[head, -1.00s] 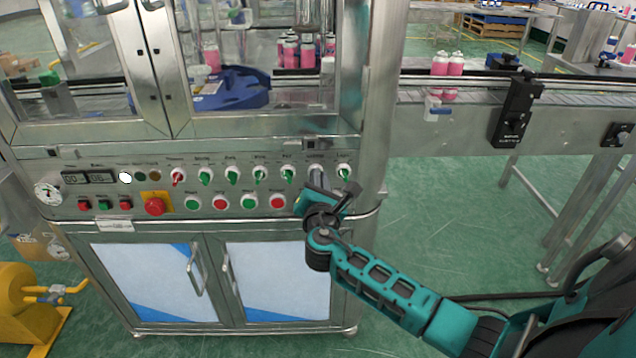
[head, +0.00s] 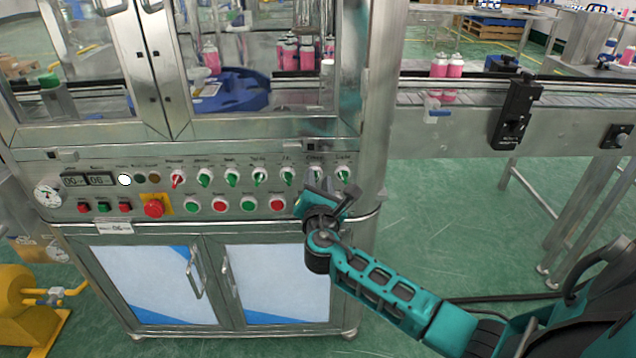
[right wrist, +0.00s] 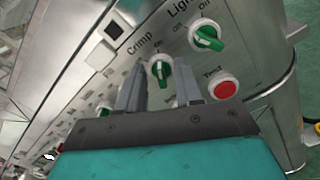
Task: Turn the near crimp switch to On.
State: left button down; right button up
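The crimp switch is a green knob on a white round base, under the label "Crimp" in the right wrist view (right wrist: 160,70). In the head view its white base (head: 316,174) shows on the control panel, partly hidden behind my right gripper. My right gripper (head: 328,192) is just in front of the panel at that switch. In the right wrist view its two grey fingers (right wrist: 163,88) are apart, with the knob seen between them and nothing held. I cannot tell whether the fingers touch the knob. My left gripper is not in view.
The light switch (right wrist: 207,36) is beside the crimp switch, and a red Test button (right wrist: 223,88) is below. A red emergency stop (head: 154,207) stands out on the panel's left. A conveyor (head: 455,120) with pink bottles extends right. Open green floor lies below it.

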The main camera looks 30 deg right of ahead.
jog(key=v, duration=1.3)
jog(key=shift+f, duration=0.1)
jog(key=s+a+f+m+g+y+p, duration=0.1)
jog(key=s+a+f+m+y, duration=0.4)
jog(key=m, duration=0.5)
jog(key=s+a+f+m+g+y+p, duration=0.1)
jog(key=s+a+f+m+g+y, duration=0.2)
jog(key=s+a+f+m+y, duration=0.2)
jog(key=s+f+m+y, duration=0.1)
jog(key=s+f+m, duration=0.2)
jog(key=m, duration=0.3)
jog(key=shift+s+a+f+y, duration=0.25)
jog(key=shift+s+f+y, duration=0.05)
jog(key=shift+f, duration=0.5)
